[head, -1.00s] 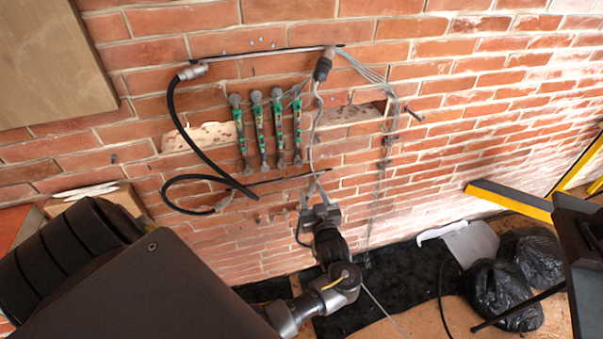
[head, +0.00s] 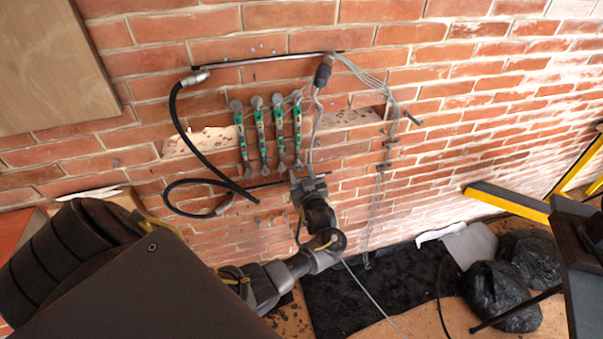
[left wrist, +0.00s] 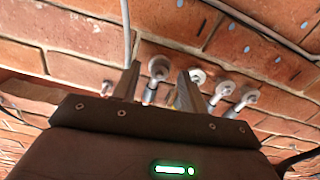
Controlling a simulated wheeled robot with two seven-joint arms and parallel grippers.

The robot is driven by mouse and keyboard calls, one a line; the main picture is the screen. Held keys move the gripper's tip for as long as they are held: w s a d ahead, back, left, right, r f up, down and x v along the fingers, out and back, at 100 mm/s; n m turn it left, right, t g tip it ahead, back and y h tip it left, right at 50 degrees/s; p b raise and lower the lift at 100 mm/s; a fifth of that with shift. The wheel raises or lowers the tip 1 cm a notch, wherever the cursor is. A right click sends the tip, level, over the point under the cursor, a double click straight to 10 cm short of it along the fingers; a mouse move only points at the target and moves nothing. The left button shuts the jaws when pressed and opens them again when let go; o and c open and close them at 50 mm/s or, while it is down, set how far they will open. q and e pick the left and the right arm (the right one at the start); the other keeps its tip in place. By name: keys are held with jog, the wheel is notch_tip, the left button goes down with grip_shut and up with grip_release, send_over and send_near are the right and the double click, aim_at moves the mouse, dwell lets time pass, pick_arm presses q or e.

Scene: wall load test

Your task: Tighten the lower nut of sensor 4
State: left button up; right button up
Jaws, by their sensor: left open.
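Four green sensors hang side by side on the brick wall in the head view, each with a grey round fitting at the top and a small grey end below. The rightmost, which I take as sensor 4 (head: 298,125), has its lower nut (head: 298,163) just above my left gripper (head: 303,176). In the left wrist view my left gripper (left wrist: 159,72) is open, its fingers pointing up at the wall. A round grey fitting with a rod (left wrist: 157,68) shows between the fingers; I cannot tell whether they touch it. My right gripper is out of view.
A grey hose (head: 316,115) runs down right of the sensors, close to my left gripper. A black hose (head: 186,130) loops at their left. Thin cables (head: 388,140) hang further right. Black bags (head: 497,295) and a yellow-black beam (head: 508,200) are lower right.

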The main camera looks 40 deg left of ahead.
pick_arm(q)
jog(key=shift+a, duration=0.15)
jog(key=shift+c, duration=0.2)
grip_shut()
